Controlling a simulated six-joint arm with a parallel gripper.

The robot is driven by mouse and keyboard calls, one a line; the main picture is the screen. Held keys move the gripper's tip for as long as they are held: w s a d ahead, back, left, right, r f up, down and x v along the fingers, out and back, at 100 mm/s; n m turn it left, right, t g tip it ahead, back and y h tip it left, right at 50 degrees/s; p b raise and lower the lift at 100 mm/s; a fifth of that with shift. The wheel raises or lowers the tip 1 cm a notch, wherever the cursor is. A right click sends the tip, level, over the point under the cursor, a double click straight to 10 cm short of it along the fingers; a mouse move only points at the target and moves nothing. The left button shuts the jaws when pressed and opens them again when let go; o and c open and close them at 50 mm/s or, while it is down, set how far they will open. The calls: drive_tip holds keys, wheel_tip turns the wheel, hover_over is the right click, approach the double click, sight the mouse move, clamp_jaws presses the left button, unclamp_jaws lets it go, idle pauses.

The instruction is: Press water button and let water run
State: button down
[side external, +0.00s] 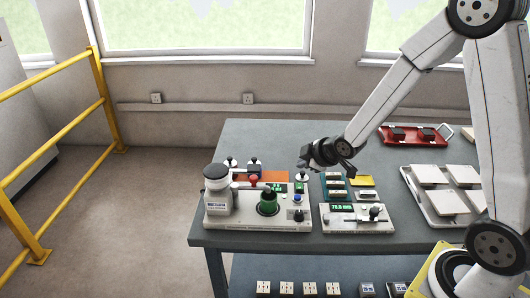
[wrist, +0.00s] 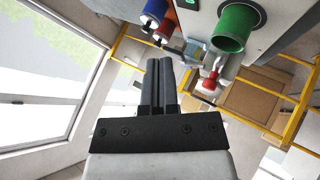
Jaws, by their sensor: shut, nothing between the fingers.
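The test machine (side external: 230,215) stands on the near left of the table, with a green cup-like part (side external: 268,203) and a blue button (side external: 297,198) on its top. In the wrist view the green part (wrist: 236,30) and a blue-capped part (wrist: 154,14) show at the top. My gripper (side external: 304,163) is above and behind the machine's right end, apart from the blue button. In the wrist view my gripper (wrist: 160,62) has its two dark fingers together with nothing between them. I see no running water.
A red knob (side external: 253,181) and a black knob (side external: 298,215) are on the machine. To its right stand a smaller device with a green display (side external: 342,207), a tray of pale tiles (side external: 409,183) and a red tray (side external: 416,142). The back left of the table is clear.

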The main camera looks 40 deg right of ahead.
sight(300, 198)
drive_tip(key=shift+f, duration=0.15)
drive_tip(key=shift+f, duration=4.25)
drive_tip(key=shift+f, duration=0.9)
drive_tip(key=shift+r, duration=0.1)
idle(0.5)
drive_tip(key=shift+r, duration=0.8)
drive_tip(key=shift+r, duration=0.15)
drive_tip(key=shift+r, duration=2.35)
